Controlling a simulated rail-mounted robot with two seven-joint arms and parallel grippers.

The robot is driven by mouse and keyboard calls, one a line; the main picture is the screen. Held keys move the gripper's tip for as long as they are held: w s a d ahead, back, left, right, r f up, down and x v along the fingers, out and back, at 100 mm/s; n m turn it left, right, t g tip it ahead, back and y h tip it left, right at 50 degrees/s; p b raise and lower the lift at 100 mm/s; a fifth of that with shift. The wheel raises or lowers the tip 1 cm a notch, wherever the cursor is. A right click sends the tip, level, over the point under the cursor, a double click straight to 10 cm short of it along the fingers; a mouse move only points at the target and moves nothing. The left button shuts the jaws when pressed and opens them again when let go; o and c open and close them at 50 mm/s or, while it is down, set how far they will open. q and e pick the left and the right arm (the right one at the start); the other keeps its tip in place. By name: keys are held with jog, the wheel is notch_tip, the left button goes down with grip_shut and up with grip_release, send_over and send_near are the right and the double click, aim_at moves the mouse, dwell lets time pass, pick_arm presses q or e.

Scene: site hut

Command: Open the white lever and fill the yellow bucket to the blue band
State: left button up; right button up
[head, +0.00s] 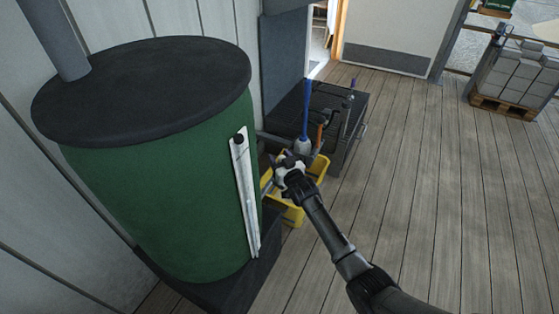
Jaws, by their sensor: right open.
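The yellow bucket (293,214) stands on the floor just right of the green barrel, partly hidden by my right gripper. Its inside, its water level and any blue band cannot be made out. My right gripper (279,160) is open, in front of the bucket in the picture and close to the barrel's right side; contact cannot be told. A long white strip (243,190) with a dark knob at its top runs down the barrel's side. No white lever can be clearly made out; that area is partly covered by my gripper. My left gripper is not in view.
The green barrel (170,200) has a dark lid (150,85) and stands on a dark base. A blue-handled tool (306,105) stands behind the bucket, beside a dark box (345,100). A pallet of grey blocks (515,80) is far right. Plank floor on the right is clear.

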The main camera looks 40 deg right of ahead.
dwell(0.3)
grip_shut()
dwell(0.3)
